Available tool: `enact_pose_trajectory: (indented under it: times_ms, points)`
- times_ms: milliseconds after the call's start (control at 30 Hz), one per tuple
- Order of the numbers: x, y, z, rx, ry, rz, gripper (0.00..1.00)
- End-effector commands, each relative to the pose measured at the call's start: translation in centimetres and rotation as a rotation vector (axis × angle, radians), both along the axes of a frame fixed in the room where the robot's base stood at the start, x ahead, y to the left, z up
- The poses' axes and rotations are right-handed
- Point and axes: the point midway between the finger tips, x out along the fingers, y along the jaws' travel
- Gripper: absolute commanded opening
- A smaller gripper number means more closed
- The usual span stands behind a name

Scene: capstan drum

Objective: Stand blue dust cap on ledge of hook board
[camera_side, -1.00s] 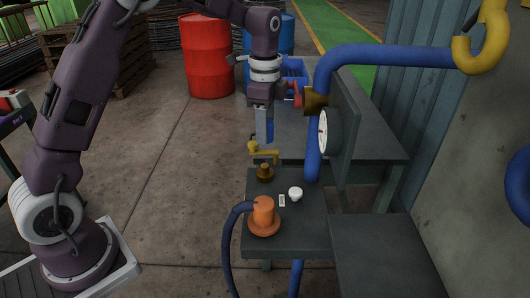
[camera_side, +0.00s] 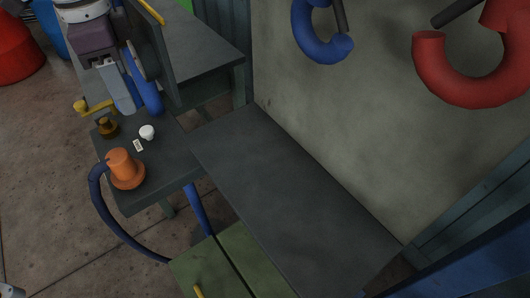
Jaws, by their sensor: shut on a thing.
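My gripper (camera_side: 122,104) points down at the upper left, above the small side table. It is shut. A blue piece shows at its jaws, apparently the blue dust cap, but its outline blends with the fingers and the blue pipe behind. The pale upright board at the right, apparently the hook board (camera_side: 330,130), carries a blue hook (camera_side: 310,40) and a red hook (camera_side: 455,90). Below it lies a flat dark grey ledge (camera_side: 290,180), bare on top. My gripper is well to the left of this ledge.
The side table (camera_side: 170,165) bears an orange stepped drum (camera_side: 124,168), a white knob (camera_side: 147,132) and a brass fitting (camera_side: 107,128) with a yellow handle (camera_side: 92,107). A green surface (camera_side: 215,270) lies in front.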

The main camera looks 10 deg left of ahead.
Motion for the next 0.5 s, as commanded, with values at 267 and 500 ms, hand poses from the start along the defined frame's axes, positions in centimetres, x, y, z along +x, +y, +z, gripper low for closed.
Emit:
enact_pose_trajectory:
  times_ms: [267, 500]
  points:
    - [-9.3, -14.0, -5.4, 0.001, 0.003, -0.045, 0.00]
    - [-15.1, -19.5, -7.7, -0.001, 0.001, -0.069, 0.00]
